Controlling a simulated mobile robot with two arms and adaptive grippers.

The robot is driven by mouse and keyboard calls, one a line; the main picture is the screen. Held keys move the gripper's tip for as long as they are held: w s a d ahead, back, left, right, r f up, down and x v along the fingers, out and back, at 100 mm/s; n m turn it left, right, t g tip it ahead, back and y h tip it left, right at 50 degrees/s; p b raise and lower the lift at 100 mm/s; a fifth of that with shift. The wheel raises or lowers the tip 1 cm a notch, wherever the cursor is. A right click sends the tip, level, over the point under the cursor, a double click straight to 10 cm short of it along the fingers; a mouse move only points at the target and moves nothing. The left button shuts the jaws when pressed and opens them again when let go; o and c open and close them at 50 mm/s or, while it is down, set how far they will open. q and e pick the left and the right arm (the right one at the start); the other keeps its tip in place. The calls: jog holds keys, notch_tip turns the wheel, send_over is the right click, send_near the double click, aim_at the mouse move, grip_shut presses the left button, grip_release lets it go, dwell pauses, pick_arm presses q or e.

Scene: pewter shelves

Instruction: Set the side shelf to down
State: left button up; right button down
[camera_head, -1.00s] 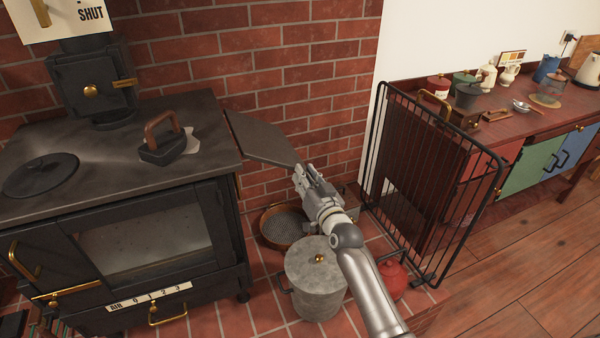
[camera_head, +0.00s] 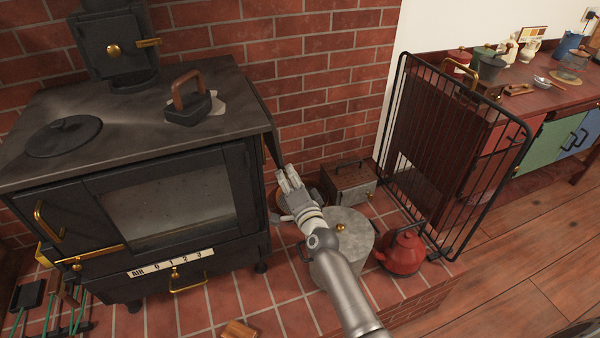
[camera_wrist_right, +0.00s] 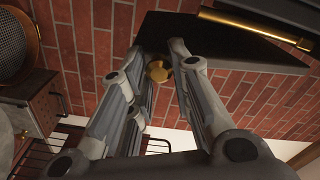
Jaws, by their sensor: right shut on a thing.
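The side shelf (camera_head: 271,127) is a dark flat panel on the right side of the black stove (camera_head: 150,190). In the head view it hangs steeply down from the stove top's right edge, nearly edge-on. My right gripper (camera_head: 287,177) is at its lower end. In the wrist view the shelf (camera_wrist_right: 225,40) is a dark panel beyond the fingers. A small brass knob (camera_wrist_right: 158,71) sits between the fingertips of my right gripper (camera_wrist_right: 164,62), which is shut on the shelf at this knob; the exact contact is partly hidden. My left gripper is not in view.
A grey lidded bin (camera_head: 345,235) stands below my right arm. A red kettle (camera_head: 403,250) and a metal box (camera_head: 350,183) are nearby on the tiles. A black wire guard (camera_head: 395,120) stands to the right. A flat iron (camera_head: 190,105) rests on the stove.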

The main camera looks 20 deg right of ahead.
jog(key=shift+s+a+f+m, duration=0.1)
jog(key=shift+a+f+m, duration=0.15)
jog(key=shift+a, duration=0.25)
jog(key=shift+a+f+m, duration=0.1)
jog(key=shift+a+m, duration=0.25)
jog(key=shift+a, duration=0.15)
jog(key=shift+s+a+f+m, duration=0.1)
jog(key=shift+a+f+m, duration=0.15)
jog(key=shift+a, duration=0.35)
jog(key=c, duration=1.7)
grip_release()
jog(key=o, duration=0.4)
jog(key=shift+w+a+r, duration=0.1)
jog(key=shift+a+r, duration=0.05)
jog(key=shift+r, duration=0.1)
jog(key=shift+r, duration=0.1)
jog(key=s, duration=1.2)
jog(key=shift+d, duration=0.4)
